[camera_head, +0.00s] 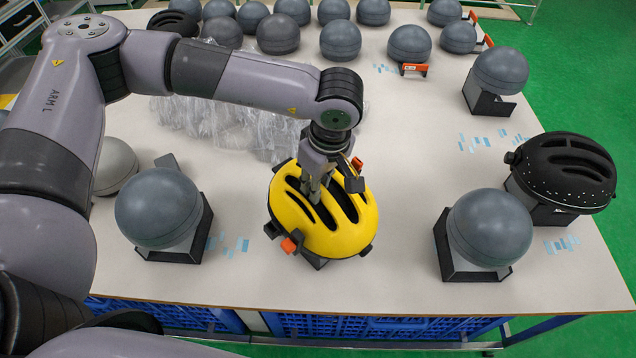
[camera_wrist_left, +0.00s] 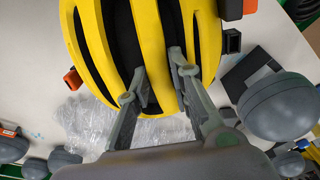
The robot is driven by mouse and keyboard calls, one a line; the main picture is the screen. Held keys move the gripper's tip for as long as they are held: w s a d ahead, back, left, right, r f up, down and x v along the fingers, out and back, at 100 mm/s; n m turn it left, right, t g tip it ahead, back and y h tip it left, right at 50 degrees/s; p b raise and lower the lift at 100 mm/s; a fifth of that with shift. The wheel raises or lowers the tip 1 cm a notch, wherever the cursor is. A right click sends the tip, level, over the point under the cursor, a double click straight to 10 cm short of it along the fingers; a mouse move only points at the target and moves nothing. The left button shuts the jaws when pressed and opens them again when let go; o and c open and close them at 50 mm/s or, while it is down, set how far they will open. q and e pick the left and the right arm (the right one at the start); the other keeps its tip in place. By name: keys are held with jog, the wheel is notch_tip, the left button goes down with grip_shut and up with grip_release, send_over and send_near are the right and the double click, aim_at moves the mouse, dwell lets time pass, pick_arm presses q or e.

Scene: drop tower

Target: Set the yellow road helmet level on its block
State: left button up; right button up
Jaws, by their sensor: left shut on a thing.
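The yellow road helmet (camera_head: 338,229) has long black vents and orange clips at its edge. It sits over a dark block (camera_head: 313,261), of which only a small part shows below its front edge. I cannot tell whether the helmet rests fully on the block; it looks slightly tilted. My left gripper (camera_head: 318,192) comes down from above and is shut on the helmet, its fingers in the vents. In the left wrist view the fingers (camera_wrist_left: 158,92) grip a yellow rib of the helmet (camera_wrist_left: 88,35). My right gripper is not in view.
Grey headforms on black blocks stand at the left (camera_head: 158,206) and right (camera_head: 489,228). A black helmet (camera_head: 563,172) sits at the far right. Clear plastic bags (camera_head: 225,125) lie behind the yellow helmet. Several grey headforms line the back. The table front (camera_head: 385,285) is clear.

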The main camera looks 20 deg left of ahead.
pick_arm(q)
jog(key=shift+a+h, duration=0.3)
jog(key=shift+a, duration=0.05)
dwell(0.3)
jog(key=shift+w+a+h+b, duration=0.1)
jog(key=shift+a+h+b, duration=0.15)
jog(key=shift+h+b, duration=0.2)
jog(key=shift+a+h+b, duration=0.25)
jog(key=shift+a+b, duration=0.05)
jog(key=shift+a, duration=0.05)
jog(key=shift+w+f+b, duration=0.15)
jog(key=shift+w+b, duration=0.15)
jog(key=shift+b, duration=0.2)
dwell(0.6)
dwell(0.5)
jog(key=o, duration=0.5)
jog(key=o, duration=0.6)
jog(key=shift+c, duration=0.2)
